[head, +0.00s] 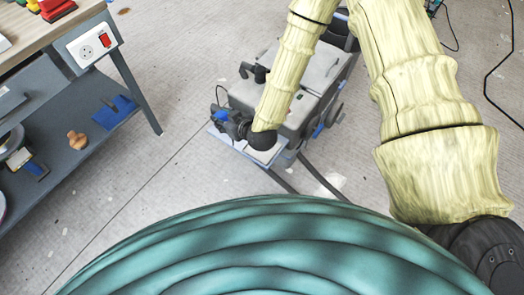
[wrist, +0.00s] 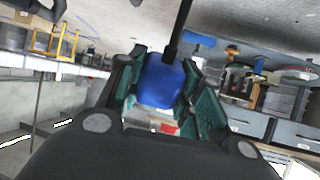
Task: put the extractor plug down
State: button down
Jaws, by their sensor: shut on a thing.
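The extractor plug (wrist: 161,83) is a blue block with a black cable running up from it in the wrist view. It sits between the two green-padded fingers of my gripper (wrist: 163,90), which is shut on it. In the head view my gripper (head: 222,118) is at the end of the pale yellow sleeved arm, in front of the grey extractor (head: 322,72). A small blue part shows by the fingertips there, too small to make out well. I cannot tell how high above the floor the plug is.
A workbench (head: 30,32) stands at the left, with a white socket box (head: 94,46) with a red switch on its edge. Its lower shelf (head: 60,140) holds several items. Bare grey floor (head: 165,165) lies between bench and extractor. Dark hoses run on the floor near the extractor.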

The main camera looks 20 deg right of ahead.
jog(key=s+f+n+g+h+b, duration=0.1)
jog(key=s+f+g+h+b, duration=0.1)
jog(key=s+f+g+b, duration=0.3)
jog(key=f+n+g+h+b, duration=0.1)
jog(key=f+g+h, duration=0.1)
jog(key=f, duration=0.4)
jog(key=s+f+g+h+b, duration=0.1)
jog(key=s+f+g+b, duration=0.25)
jog(key=f, duration=0.25)
jog(key=shift+g, duration=0.25)
jog(key=w+d, duration=0.2)
jog(key=d, duration=0.2)
jog(key=w+d+f, duration=0.1)
jog(key=w+d, duration=0.2)
jog(key=d, duration=0.2)
jog(key=w+d, duration=0.3)
jog(key=d, duration=0.1)
jog(key=shift+w+d+f, duration=0.2)
jog(key=shift+d+f, duration=0.05)
jog(key=shift+d, duration=0.15)
notch_tip(320, 180, down, 4)
jog(key=shift+d+r+b, duration=0.1)
jog(key=shift+r+b, duration=0.05)
jog(key=shift+b, duration=0.25)
jog(key=c, duration=1)
grip_release()
jog(key=shift+r, duration=0.15)
notch_tip(320, 180, up, 12)
jog(key=shift+f+p, duration=0.1)
jog(key=shift+p, duration=0.6)
